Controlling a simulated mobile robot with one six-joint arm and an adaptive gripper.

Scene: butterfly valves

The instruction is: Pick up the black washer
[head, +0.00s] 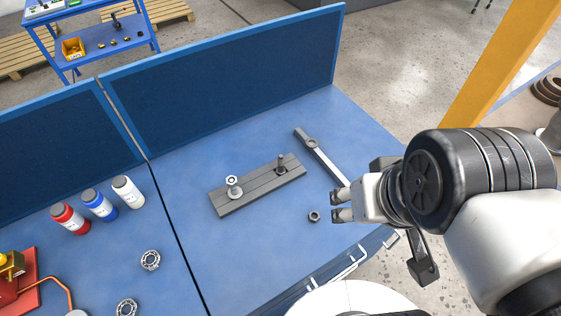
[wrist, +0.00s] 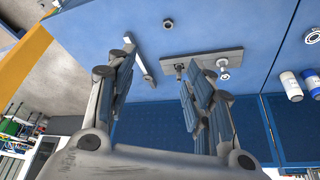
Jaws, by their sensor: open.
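A small dark ring (head: 314,216), which looks like the black washer, lies flat on the blue bench top. It also shows in the wrist view (wrist: 168,24) near the top edge. My gripper (head: 340,205) is open and empty, just right of the ring in the head view and apart from it. In the wrist view the two fingers of my gripper (wrist: 160,62) are spread, with the ring beyond their tips. A grey grooved block (head: 240,200) lies behind, bearing a post with a light ring and a dark post.
A grey bar tool (head: 322,158) lies right of the block (wrist: 202,55). White, blue and red bottles (head: 98,204) and bearings (head: 150,260) are on the left. A blue panel (head: 230,75) closes the back of the bench (head: 215,265). Bench top around the ring is clear.

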